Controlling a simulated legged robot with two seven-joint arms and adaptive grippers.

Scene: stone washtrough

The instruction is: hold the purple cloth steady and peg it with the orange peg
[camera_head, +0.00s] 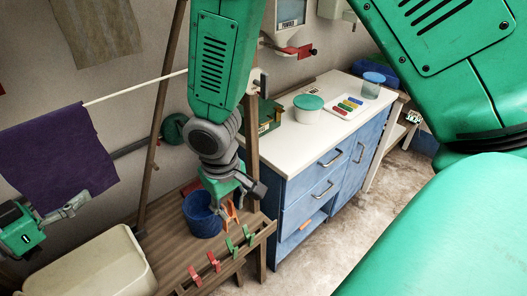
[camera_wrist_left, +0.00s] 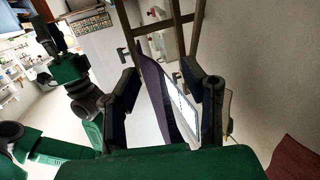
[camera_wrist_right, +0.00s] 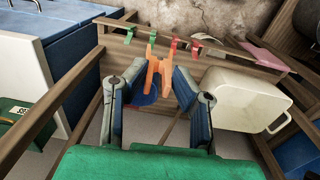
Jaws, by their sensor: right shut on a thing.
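The purple cloth (camera_head: 62,155) hangs from a white line at the left in the head view. My left gripper (camera_head: 76,205) is at its lower edge, fingers apart. In the left wrist view the cloth (camera_wrist_left: 152,82) shows edge-on between the open fingers (camera_wrist_left: 165,88), with gaps beside it. My right gripper (camera_head: 230,201) is shut on the orange peg (camera_head: 232,214), above the rack beside the blue bucket. In the right wrist view the orange peg (camera_wrist_right: 153,72) stands between the fingertips (camera_wrist_right: 154,76), its prongs spread towards the camera.
A slatted wooden rack (camera_head: 178,262) carries red and green pegs (camera_head: 231,248) along its front rail. A blue bucket (camera_head: 201,216) stands on it. A cream basin (camera_head: 100,268) is at lower left. A blue cabinet (camera_head: 310,185) stands right of my right gripper; wooden posts (camera_head: 160,120) rise behind.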

